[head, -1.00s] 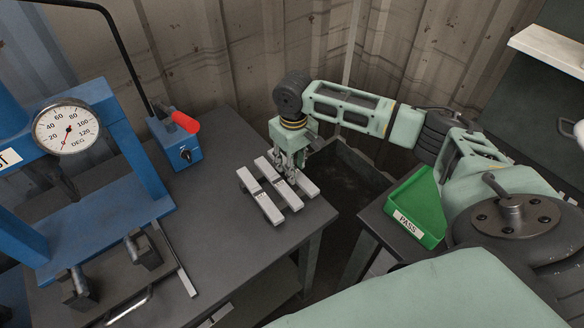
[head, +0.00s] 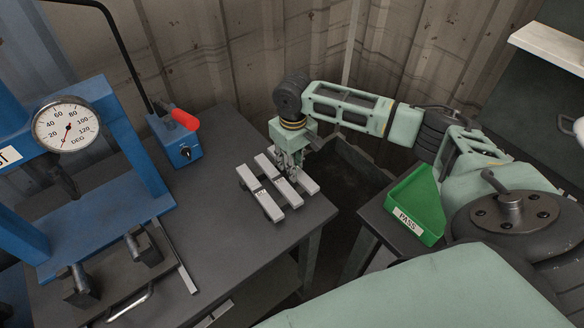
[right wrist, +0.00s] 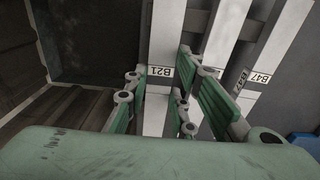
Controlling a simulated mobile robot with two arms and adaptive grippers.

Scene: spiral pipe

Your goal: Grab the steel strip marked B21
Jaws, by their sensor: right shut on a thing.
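Three pale steel strips lie side by side on the dark table. The strip marked B21 (right wrist: 157,105) runs between the green fingers of my right gripper (right wrist: 158,82) in the right wrist view. In the head view my right gripper (head: 291,162) points down over the rightmost strip (head: 309,186) and is shut on it. The strip still appears to lie at table level. The middle strip (head: 291,196) and the left strip, marked B47 in the wrist view (right wrist: 262,75), lie apart from it. The fingers hide part of the middle strip's label. My left gripper is out of view.
A blue press frame (head: 110,207) with a dial gauge (head: 66,127) stands on the left. A blue box (head: 177,148) with a red-handled lever is at the back. A green PASS tray (head: 417,203) sits to the right, beyond a gap.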

